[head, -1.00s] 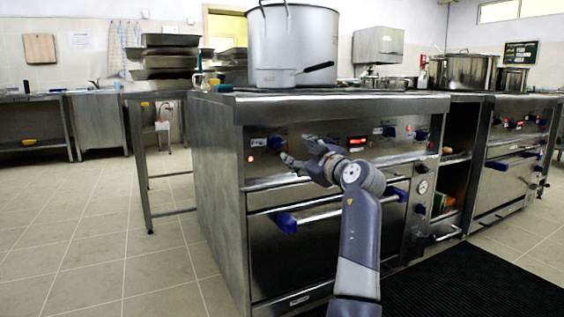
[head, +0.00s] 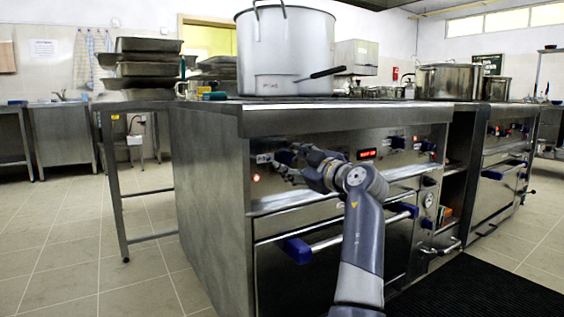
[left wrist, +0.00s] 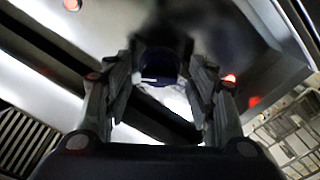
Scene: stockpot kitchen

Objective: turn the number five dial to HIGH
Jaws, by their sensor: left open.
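A dark blue dial (head: 287,157) sits at the left end of the stove's front panel (head: 335,143). No number on it is readable, so I cannot tell whether it is number five or where it points. My left gripper (head: 283,164) is open right at this dial and covers part of it. In the left wrist view a dark blue knob (left wrist: 158,66) shows between the two open fingers of the left gripper (left wrist: 160,98); contact cannot be told. More blue dials (head: 398,142) are further right on the panel. My right gripper is not in view.
A red lit display (head: 367,153) sits on the panel. An oven handle bar (head: 345,234) with blue ends runs below. A large stockpot (head: 286,52) stands on the stove top. A black mat (head: 480,287) lies in front; tiled floor (head: 70,255) is clear at left.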

